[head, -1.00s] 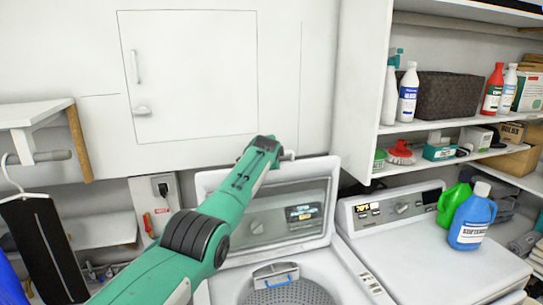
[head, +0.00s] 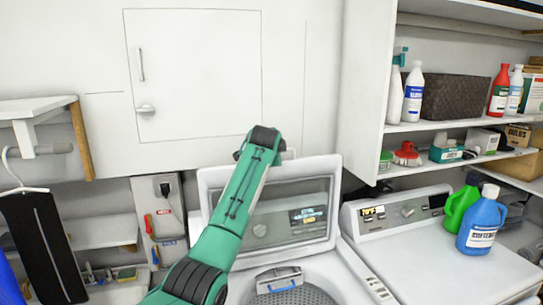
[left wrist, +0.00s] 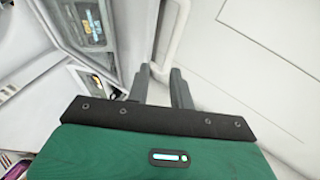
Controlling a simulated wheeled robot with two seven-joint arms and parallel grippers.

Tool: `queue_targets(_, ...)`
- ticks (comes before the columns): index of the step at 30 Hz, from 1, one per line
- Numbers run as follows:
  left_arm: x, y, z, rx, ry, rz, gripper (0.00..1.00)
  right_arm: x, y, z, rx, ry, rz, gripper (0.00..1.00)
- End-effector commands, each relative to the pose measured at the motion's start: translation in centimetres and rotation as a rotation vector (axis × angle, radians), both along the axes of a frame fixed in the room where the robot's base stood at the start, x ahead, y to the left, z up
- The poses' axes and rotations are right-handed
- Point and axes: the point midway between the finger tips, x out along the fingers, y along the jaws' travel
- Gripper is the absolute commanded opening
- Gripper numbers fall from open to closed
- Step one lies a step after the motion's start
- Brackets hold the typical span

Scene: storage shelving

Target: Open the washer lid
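The washer lid (head: 311,167) stands raised and nearly upright at the back of the washer (head: 352,272), its dark window facing me. The drum opening (head: 296,296) below is exposed. My left arm crosses in front of the lid, with its wrist end at the lid's top edge; the fingers are hidden in the head view. In the left wrist view, the left gripper (left wrist: 160,86) has its two grey fingers apart, with a narrow white edge just beyond them. I cannot tell whether they touch it. The lid's window (left wrist: 84,25) shows at upper left. My right gripper is out of view.
A white wall cabinet (head: 195,80) is behind the lid. A second machine (head: 400,250) stands at right with blue (head: 482,222) and green (head: 458,207) bottles on it. Stocked shelves are above it. A hanger with a dark garment (head: 40,245) hangs at left.

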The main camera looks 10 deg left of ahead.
Motion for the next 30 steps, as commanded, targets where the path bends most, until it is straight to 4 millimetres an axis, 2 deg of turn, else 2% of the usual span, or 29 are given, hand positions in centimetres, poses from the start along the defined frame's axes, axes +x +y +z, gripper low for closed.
queue_targets(3, -1.5, -0.1, 0.4, 0.000, -0.003, 0.000, 0.22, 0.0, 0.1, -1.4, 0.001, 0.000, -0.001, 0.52)
queue_targets(13, -5.1, -0.3, 2.3, -0.001, 0.000, 0.000, 0.22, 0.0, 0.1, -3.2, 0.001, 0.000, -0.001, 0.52)
queue_targets(26, -5.7, -0.3, 2.8, -0.001, 0.002, 0.000, 0.22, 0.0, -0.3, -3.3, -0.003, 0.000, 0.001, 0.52)
queue_targets(30, -5.9, -0.2, 1.3, -0.016, 0.013, 0.006, 0.22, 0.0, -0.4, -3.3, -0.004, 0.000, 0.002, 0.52)
